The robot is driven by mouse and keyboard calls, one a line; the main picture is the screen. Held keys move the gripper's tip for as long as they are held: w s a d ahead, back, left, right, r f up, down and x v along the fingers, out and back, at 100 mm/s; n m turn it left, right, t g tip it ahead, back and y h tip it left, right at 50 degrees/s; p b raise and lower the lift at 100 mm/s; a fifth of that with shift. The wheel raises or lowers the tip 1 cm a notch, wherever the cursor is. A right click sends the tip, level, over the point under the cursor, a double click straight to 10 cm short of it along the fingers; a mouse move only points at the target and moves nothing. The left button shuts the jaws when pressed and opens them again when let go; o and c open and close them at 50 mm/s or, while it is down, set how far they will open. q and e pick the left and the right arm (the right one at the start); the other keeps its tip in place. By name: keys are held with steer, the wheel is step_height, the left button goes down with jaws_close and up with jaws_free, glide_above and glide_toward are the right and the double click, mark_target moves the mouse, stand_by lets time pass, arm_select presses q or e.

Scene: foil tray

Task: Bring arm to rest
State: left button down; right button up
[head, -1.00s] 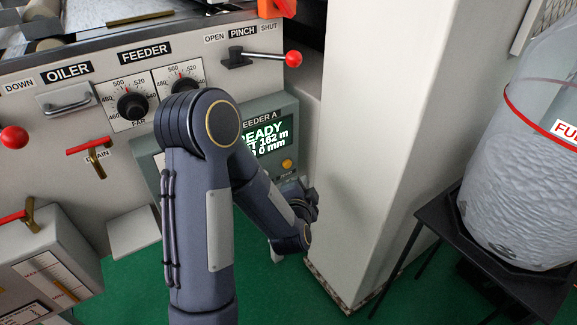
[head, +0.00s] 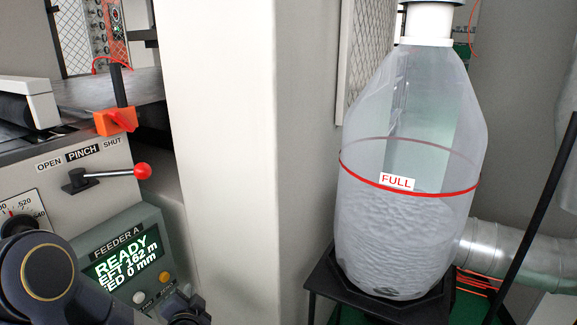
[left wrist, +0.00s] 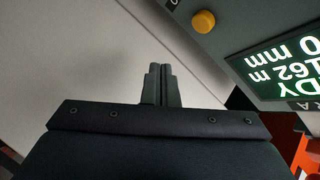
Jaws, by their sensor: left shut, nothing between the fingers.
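My left arm (head: 48,272) is at the bottom left of the head view, in front of the feeder panel (head: 155,230). Only part of my left gripper (head: 186,308) shows there, at the bottom edge below the panel. In the left wrist view the two dark fingers (left wrist: 162,72) are pressed together with nothing between them. They point toward a plain pale surface (left wrist: 75,65), and I cannot tell the gap to it. My right gripper is in neither view.
The panel's lit display (head: 125,260) reads READY. A red-knobbed pinch lever (head: 110,176) is above it. A tall pale column (head: 215,130) stands right of the machine. A clear bag marked FULL (head: 400,240) sits on a black stand (head: 330,285), with a metal duct (head: 520,255) beside it.

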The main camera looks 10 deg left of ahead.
arm_select(q)
steer(key=s+d+r+n+g+h, duration=0.1)
steer(key=s+d+r+n+h, duration=0.25)
steer(key=r+h, duration=0.2)
steer(key=s+d+r+n+g+h, duration=0.1)
steer(key=s+d+n+g+h, duration=0.15)
steer(key=s, duration=0.85)
steer(key=s+d+r+n+g+h, duration=0.15)
steer(key=s+d+g, duration=0.25)
steer(key=s, duration=0.8)
step_height(320, 180, up, 23)
steer(key=p, duration=2.3)
steer(key=shift+s+a+n+g, duration=0.15)
steer(key=shift+s+n+g, duration=0.2)
steer(key=shift+g, duration=0.1)
steer(key=shift+s+a, duration=0.1)
